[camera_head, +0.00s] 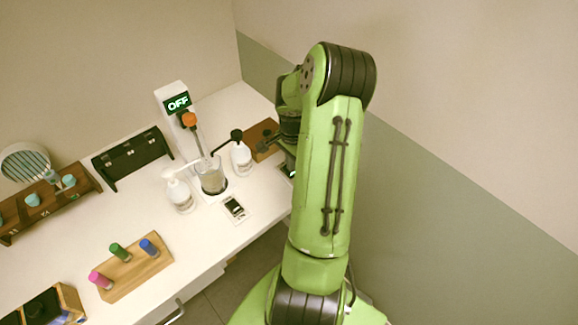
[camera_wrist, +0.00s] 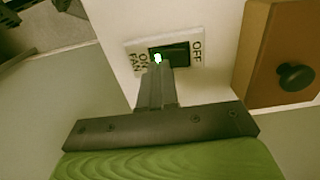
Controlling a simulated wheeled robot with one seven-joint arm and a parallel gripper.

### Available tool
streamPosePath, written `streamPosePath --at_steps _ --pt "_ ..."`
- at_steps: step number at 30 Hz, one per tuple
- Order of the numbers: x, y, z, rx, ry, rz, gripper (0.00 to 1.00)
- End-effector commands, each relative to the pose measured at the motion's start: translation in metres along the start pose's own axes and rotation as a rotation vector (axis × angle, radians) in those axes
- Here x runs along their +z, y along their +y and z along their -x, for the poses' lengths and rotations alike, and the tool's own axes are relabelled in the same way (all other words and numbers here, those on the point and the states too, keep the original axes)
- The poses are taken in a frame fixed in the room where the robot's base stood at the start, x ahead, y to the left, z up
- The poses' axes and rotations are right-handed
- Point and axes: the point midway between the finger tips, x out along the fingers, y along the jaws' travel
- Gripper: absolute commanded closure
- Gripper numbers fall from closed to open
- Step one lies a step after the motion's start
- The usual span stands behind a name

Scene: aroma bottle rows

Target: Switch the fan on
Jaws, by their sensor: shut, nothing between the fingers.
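The fan switch (camera_wrist: 178,53) is a dark rocker on a white plate in the wrist view. Its plate reads OFF on the right and ON and FAN on the left. A small bright spot shows at the rocker's left part. My gripper (camera_wrist: 157,68) is shut and empty, its fingertips over the lower left part of the rocker. I cannot tell whether they touch it. In the head view a round slatted disc (camera_head: 26,162), perhaps the fan, stands at the far left. My arm hides the fingers there.
A glass beaker (camera_head: 211,175) stands between a white bottle (camera_head: 179,194) and another bottle (camera_head: 241,158) on the white table. A wooden block (camera_head: 135,272) holds coloured vials. In the wrist view a wooden front with a black knob (camera_wrist: 296,76) is right of the switch.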

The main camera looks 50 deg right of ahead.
Motion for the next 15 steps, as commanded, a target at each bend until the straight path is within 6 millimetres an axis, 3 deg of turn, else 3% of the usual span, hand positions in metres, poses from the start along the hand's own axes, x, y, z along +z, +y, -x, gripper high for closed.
streamPosePath --at_steps 15 --pt "0.0 0.0 0.053 -0.001 0.001 0.001 1.0"
